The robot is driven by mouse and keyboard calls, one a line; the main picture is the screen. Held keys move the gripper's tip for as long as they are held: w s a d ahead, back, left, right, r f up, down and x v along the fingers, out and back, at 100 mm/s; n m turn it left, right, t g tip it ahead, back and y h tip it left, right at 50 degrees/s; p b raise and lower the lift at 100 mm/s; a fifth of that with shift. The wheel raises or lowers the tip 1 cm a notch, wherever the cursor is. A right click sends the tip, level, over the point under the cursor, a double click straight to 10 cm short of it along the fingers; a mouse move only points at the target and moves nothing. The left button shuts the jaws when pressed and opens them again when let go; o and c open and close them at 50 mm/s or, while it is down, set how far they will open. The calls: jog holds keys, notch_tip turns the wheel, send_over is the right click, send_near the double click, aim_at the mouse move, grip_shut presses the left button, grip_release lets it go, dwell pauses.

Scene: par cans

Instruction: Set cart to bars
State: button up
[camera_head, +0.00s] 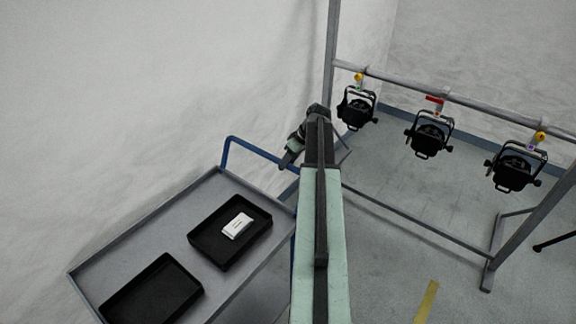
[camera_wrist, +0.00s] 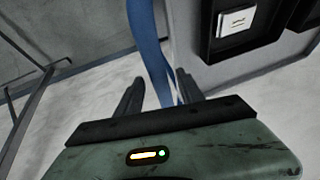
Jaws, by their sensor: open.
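The grey cart (camera_head: 178,218) with a blue handle (camera_head: 262,150) stands at the lower left. Two black trays sit on it: the far tray (camera_head: 205,245) holds a white box (camera_head: 237,226), and the near tray (camera_head: 150,291) looks empty. The rack's upper bar (camera_head: 470,104) carries three black par cans, at left (camera_head: 356,112), middle (camera_head: 430,138) and right (camera_head: 513,172). My gripper (camera_wrist: 160,90) is open with nothing between its fingers, beyond the cart's handle end. The handle shows behind the fingers in the wrist view. The white box (camera_wrist: 236,22) also shows there.
A lower rack bar (camera_head: 400,212) runs near the floor, with uprights at left (camera_head: 333,40) and right (camera_head: 525,230). A yellow floor strip (camera_head: 427,302) lies at the bottom. A dark leg (camera_head: 556,241) shows at the right edge. Floor between cart and rack looks clear.

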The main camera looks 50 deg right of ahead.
grip_shut()
dwell(1.3)
